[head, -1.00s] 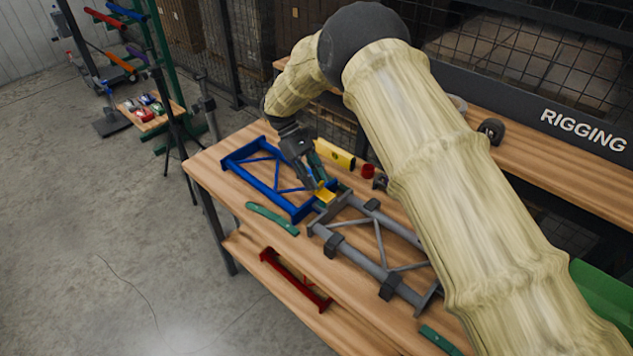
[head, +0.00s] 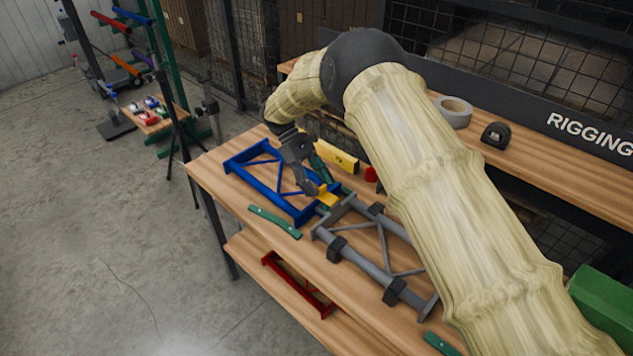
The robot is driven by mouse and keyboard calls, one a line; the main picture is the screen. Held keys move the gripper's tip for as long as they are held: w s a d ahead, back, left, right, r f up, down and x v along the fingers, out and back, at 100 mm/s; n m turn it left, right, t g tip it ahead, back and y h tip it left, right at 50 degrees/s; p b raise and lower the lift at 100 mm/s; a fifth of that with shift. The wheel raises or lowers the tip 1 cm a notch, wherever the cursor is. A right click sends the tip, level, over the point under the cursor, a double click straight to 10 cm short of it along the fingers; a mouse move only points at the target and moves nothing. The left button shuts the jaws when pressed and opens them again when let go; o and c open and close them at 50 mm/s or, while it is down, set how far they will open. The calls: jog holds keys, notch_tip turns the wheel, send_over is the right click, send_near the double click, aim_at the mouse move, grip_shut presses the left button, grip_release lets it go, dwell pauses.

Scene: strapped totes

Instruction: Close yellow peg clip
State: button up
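The small yellow peg clip (head: 327,198) sits where the blue frame (head: 262,180) meets the grey frame (head: 345,228) on the workbench. My gripper (head: 319,189) points down at the clip, with its fingertips at or just above the clip's upper side. I cannot tell whether they touch it. The fingers partly cover the clip, and its far side is hidden. The gap between the fingers is too small to read. A dark green strip (head: 321,170) runs behind the fingers.
A yellow block (head: 337,157) and a red object (head: 371,174) lie behind the clip. A green strap piece (head: 275,221) lies near the bench's front edge. A tape roll (head: 454,112) and a black item (head: 495,135) sit on the rear shelf. A red frame (head: 297,284) lies on the lower shelf.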

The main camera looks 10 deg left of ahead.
jog(key=v, duration=1.2)
dwell(0.3)
jog(key=shift+f, duration=0.1)
